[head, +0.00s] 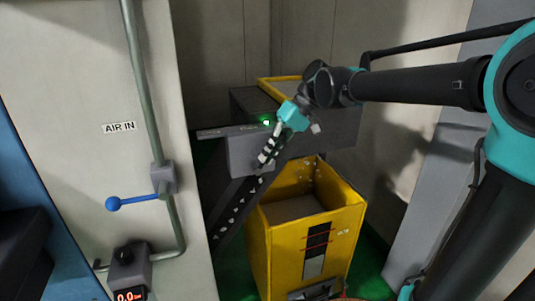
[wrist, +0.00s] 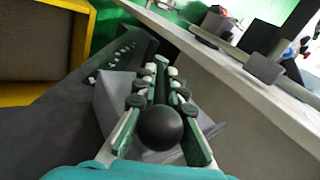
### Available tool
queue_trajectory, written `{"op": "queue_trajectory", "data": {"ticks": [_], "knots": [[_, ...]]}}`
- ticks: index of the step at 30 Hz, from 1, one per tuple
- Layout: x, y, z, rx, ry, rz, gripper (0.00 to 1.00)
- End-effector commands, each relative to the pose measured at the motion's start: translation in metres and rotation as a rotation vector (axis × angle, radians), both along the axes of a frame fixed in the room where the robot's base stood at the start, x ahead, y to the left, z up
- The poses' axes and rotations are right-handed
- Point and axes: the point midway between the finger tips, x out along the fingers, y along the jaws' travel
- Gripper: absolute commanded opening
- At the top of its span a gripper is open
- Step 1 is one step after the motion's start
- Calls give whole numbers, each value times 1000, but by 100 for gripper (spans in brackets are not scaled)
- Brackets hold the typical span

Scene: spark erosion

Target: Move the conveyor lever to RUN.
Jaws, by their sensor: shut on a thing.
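In the wrist view, the conveyor lever's black ball knob (wrist: 160,128) sits between the two fingers of my gripper (wrist: 167,74), near the palm. The lever's dark shaft runs away from the knob between the fingers toward a grey box. My gripper is shut on the lever. In the head view, my gripper (head: 266,156) reaches down in front of the grey control box (head: 243,158) on the conveyor, and the lever is hidden behind the fingers. A green lamp (head: 266,122) glows at the top of the box. Any lever position markings are too small to read.
A yellow bin (head: 290,250) stands below the conveyor (head: 222,208). At left, a pale cabinet panel (head: 105,70) carries a pipe, a blue-handled AIR IN valve (head: 135,202) and a gauge with a red display (head: 128,280). A grey panel stands at right.

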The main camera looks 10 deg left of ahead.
Motion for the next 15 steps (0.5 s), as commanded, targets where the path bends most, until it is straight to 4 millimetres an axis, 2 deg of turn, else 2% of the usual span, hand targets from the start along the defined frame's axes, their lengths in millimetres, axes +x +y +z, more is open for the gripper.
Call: {"op": "queue_trajectory", "data": {"ticks": [12,13,15], "knots": [[0,-1,-1,7,6,0,0],[0,-1,-1,7,6,0,12],[0,-1,-1,7,6,0,21]]}}
